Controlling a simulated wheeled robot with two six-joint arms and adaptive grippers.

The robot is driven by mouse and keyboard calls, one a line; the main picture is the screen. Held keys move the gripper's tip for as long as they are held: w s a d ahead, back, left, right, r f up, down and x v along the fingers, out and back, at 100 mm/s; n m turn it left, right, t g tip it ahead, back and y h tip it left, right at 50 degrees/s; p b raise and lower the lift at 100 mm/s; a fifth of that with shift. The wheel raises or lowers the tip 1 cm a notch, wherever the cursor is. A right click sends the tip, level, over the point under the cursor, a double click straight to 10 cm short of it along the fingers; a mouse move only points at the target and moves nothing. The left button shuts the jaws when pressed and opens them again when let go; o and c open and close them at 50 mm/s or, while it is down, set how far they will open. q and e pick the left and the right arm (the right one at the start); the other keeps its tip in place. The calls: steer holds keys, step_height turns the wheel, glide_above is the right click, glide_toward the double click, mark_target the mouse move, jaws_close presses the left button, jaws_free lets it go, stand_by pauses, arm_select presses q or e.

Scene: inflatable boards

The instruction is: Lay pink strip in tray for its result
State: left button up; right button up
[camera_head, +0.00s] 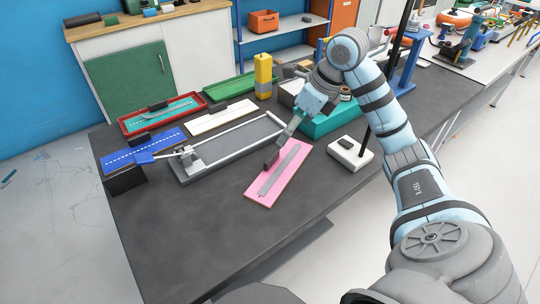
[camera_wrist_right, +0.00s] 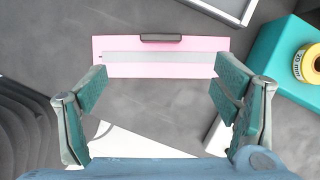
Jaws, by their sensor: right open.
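The pink strip (camera_head: 259,196) lies flat on the dark table near its front edge, with a grey band along it and a black grip block (camera_head: 271,160) on one long side. My right gripper (camera_head: 287,138) is above it, coming down from the upper right. In the right wrist view the open fingers (camera_wrist_right: 160,82) stand on either side with nothing between them, and the pink strip (camera_wrist_right: 130,71) lies just ahead, apart from them. A red tray (camera_head: 126,125) at the back left holds a teal strip (camera_head: 160,117). A green tray (camera_head: 213,91) stands at the back. My left gripper is out of view.
A grey bed with pale rails and a clamp (camera_head: 227,151) lies left of the pink strip. A teal box (camera_head: 322,125) and a white block (camera_head: 350,155) are to the right. The front left table is clear.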

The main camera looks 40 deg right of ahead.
steer(key=b, duration=0.2)
glide_toward(274, 159)
steer(key=f, duration=0.1)
steer(key=b+x, duration=0.1)
steer(key=x, duration=0.7)
steer(key=shift+w+r, duration=0.15)
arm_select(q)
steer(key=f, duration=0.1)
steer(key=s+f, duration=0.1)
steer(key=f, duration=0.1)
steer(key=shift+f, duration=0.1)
arm_select(e)
steer(key=c, duration=1.3)
steer(key=shift+r, duration=0.1)
